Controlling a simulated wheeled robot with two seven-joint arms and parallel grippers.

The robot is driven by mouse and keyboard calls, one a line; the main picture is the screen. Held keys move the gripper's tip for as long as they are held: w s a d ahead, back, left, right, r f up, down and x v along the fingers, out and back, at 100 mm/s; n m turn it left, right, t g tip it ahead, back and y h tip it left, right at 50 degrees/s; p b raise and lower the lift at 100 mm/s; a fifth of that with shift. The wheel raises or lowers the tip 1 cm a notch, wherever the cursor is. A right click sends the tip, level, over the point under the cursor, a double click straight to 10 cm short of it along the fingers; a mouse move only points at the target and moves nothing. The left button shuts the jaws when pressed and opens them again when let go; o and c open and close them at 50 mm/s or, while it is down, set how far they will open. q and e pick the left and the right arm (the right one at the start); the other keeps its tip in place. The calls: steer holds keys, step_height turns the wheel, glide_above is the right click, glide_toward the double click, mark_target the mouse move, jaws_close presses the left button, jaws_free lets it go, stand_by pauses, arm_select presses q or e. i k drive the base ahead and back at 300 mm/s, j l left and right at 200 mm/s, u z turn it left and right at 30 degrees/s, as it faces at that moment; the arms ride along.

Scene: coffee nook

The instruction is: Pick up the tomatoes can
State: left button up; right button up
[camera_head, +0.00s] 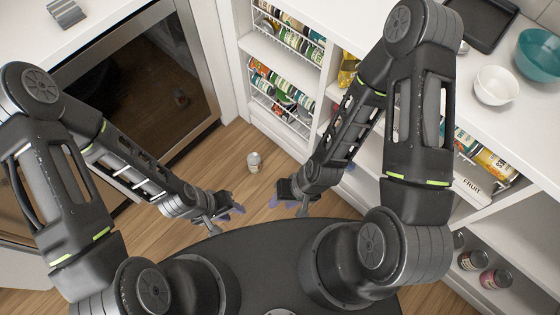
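A small can (254,162) with a pale label stands upright on the wooden floor, in the corner between the oven and the shelves. Its label is too small to read, so I cannot confirm that it is the tomatoes can. My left gripper (228,217) is below and left of the can in the picture, with its fingers apart and nothing between them. My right gripper (287,205) is below and right of the can, also with its fingers apart and empty. Neither gripper touches the can.
An oven (150,70) with a dark glass door stands at the left. White shelves with wire racks (280,85) of jars and cans are behind. More cans (472,260) stand on a low shelf at the right. Bowls (496,86) sit on the right counter. The floor around the can is clear.

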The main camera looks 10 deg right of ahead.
mark_target(253, 159)
steer(key=i+j, duration=0.2)
steer(key=j, duration=0.15)
steer(key=i+j, duration=0.15)
steer(key=j, duration=0.2)
steer(key=i+j, duration=0.2)
steer(key=j, duration=0.15)
steer(key=i+j, duration=0.2)
steer(key=j, duration=0.15)
steer(key=j+z, duration=0.1)
steer(key=z, duration=2.35)
steer(key=j, duration=0.1)
